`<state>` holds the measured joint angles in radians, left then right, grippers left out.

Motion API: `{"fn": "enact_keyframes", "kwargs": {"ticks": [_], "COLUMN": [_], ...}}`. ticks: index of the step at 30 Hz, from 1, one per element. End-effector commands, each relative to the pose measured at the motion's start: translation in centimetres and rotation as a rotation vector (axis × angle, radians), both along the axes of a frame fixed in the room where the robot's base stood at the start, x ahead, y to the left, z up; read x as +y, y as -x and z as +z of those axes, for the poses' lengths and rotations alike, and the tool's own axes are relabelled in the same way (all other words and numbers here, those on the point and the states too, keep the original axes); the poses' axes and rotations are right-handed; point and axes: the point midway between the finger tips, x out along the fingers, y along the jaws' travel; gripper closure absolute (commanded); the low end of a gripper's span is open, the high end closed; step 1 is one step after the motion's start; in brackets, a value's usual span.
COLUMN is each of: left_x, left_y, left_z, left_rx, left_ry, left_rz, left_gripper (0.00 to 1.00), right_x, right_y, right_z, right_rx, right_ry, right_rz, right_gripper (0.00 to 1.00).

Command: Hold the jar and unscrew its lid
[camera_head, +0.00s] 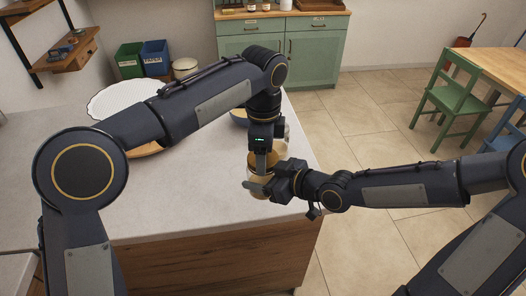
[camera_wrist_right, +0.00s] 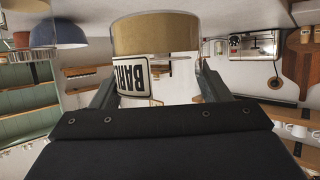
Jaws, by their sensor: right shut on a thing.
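The jar (camera_wrist_right: 155,36) is clear glass with golden grain inside and a white label whose visible letters read "BARL", upside down in the right wrist view. It also shows in the head view (camera_head: 259,174) near the counter's right edge, largely covered by grippers. My right gripper (camera_head: 264,182) comes in from the right and is shut on the jar, a finger on each side. My left gripper (camera_head: 262,160) points straight down over the jar's top. A brownish part, likely the lid, shows beside its finger. Whether the left fingers grip it is hidden.
The pale counter (camera_head: 200,205) has free room left of the jar. A blue bowl (camera_wrist_right: 57,34) stands behind the jar, mostly hidden by my left arm in the head view.

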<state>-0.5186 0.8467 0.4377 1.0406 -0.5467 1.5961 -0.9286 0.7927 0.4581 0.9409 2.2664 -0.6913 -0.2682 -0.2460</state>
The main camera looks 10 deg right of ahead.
Motion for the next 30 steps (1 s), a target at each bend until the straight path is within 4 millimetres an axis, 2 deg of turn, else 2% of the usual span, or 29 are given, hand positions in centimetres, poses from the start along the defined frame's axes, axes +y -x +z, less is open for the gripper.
{"fn": "enact_keyframes", "kwargs": {"ticks": [16, 30], "left_x": [0.0, 0.0], "left_y": [0.0, 0.0], "left_z": [0.2, 1.8], "left_rx": [-0.001, -0.001], "left_ry": [0.000, 0.000], "left_rz": [-0.001, -0.002], "left_gripper": [0.63, 0.63], "right_x": [0.0, 0.0], "right_y": [0.0, 0.0], "right_z": [0.1, 0.1], "right_rx": [-0.002, -0.002], "right_ry": [-0.001, -0.001], "right_rz": [-0.001, -0.001], "right_gripper": [0.94, 0.94]}}
